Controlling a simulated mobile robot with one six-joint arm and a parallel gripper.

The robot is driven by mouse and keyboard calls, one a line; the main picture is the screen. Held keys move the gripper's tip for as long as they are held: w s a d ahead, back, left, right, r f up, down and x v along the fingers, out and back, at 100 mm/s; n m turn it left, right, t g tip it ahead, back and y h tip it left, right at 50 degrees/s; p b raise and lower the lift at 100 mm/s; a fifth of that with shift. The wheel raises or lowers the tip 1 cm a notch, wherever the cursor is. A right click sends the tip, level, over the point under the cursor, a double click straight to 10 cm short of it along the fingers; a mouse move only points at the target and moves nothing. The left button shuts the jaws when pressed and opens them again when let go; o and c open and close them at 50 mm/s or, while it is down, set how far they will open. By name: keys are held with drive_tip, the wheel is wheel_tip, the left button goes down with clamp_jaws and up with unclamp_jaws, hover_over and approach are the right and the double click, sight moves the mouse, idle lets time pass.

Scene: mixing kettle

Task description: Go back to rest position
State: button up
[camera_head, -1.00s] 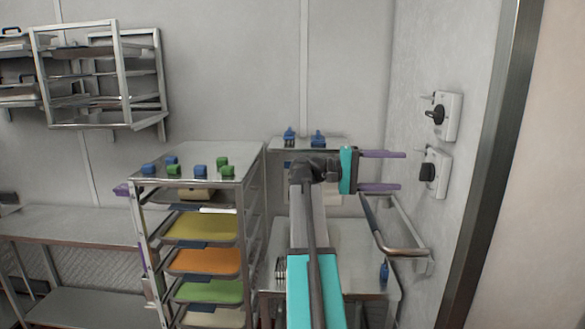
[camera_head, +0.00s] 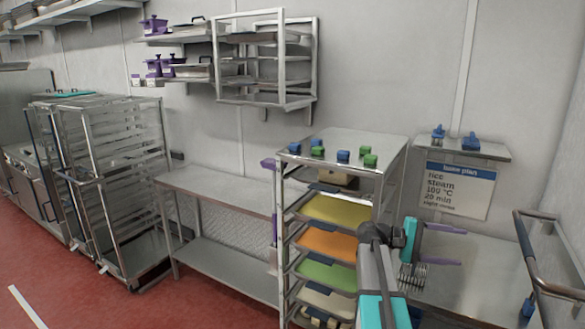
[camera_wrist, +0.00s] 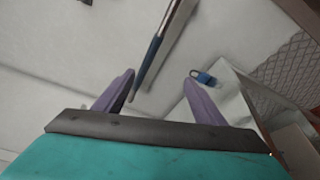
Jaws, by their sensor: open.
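My gripper (camera_head: 462,245) is open and empty, with its two purple fingers spread and pointing right in the head view. It is in front of the steel counter at the right and beside the tray rack (camera_head: 408,160). In the wrist view, the same gripper (camera_wrist: 160,90) has nothing between its fingers. A blue-and-grey bar (camera_wrist: 160,50) and a small blue object (camera_wrist: 203,77) show beyond the fingers, apart from them.
The tray rack holds colored trays, with blue and green blocks (camera_head: 343,156) on top. A steel table (camera_head: 225,190) and an empty rack trolley (camera_head: 120,150) stand left. A sign (camera_head: 458,190) hangs below a small shelf (camera_head: 455,147). A handrail (camera_head: 545,265) is at right. Red floor (camera_head: 130,305) is open at lower left.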

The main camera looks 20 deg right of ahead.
drive_tip(key=a+f+n+t+y+b, duration=0.1)
drive_tip(key=a+f+n, duration=0.1)
drive_tip(key=a+f, duration=0.85)
drive_tip(key=w+a+f+n+t+y, duration=0.1)
drive_tip(key=a+f+n+t, duration=0.3)
drive_tip(key=f, duration=1.1)
drive_tip(key=a+f+n+g+y+b, duration=0.1)
drive_tip(key=a+f, duration=0.7)
drive_tip(key=f, duration=0.5)
drive_tip(key=s+a+f+g+y+b, duration=0.1)
drive_tip(key=s+a+f+y, duration=0.7)
drive_tip(key=s+a+f, duration=1.45)
drive_tip(key=a+f+m+y, duration=0.1)
drive_tip(key=a+m+y, duration=0.2)
drive_tip(key=a, duration=0.5)
drive_tip(key=shift+w+a+f+m+t, duration=0.2)
drive_tip(key=shift+w+f+m+t, duration=0.1)
drive_tip(key=shift+w, duration=0.15)
drive_tip(key=c, duration=0.8)
drive_tip(key=shift+d, duration=0.15)
drive_tip(key=shift+c, duration=0.2)
